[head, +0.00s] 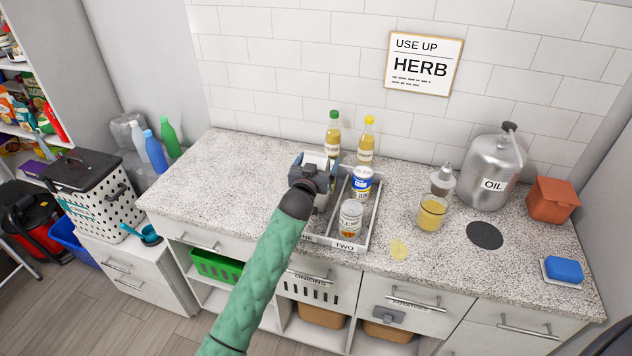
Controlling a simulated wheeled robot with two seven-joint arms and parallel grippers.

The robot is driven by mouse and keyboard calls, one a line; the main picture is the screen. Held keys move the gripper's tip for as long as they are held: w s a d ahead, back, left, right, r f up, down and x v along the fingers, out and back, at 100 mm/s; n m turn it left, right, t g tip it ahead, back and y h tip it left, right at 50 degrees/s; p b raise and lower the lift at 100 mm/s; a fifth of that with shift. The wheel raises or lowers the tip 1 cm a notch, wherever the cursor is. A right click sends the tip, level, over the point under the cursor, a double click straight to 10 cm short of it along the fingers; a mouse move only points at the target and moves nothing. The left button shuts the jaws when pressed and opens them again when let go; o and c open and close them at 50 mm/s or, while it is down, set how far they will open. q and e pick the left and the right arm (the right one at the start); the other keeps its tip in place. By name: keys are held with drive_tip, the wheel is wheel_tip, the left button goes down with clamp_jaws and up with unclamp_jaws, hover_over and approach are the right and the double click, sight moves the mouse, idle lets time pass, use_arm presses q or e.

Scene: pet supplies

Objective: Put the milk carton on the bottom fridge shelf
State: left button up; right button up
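My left gripper (314,164) is over the counter at the left compartment of a divided tray. Its fingers look spread, with a small white patch between them. The gripper body hides most of that patch, so I cannot tell whether it is a held thing or what it is. No milk carton can be made out for sure, and no fridge or fridge shelf is in view. My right gripper is not in view.
The tray (366,238) holds cans (351,216) in its right compartment. Two bottles (367,140) stand behind it. To the right are a yellow-filled jar (432,212), an oil can (490,172), a terracotta box (552,200) and a blue sponge (564,269). The counter's left part (222,180) is clear.

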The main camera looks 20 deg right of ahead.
use_arm(q)
drive_tip(key=c, duration=1.8)
drive_tip(key=shift+r, duration=0.1)
clamp_jaws()
drive_tip(key=shift+r, duration=0.15)
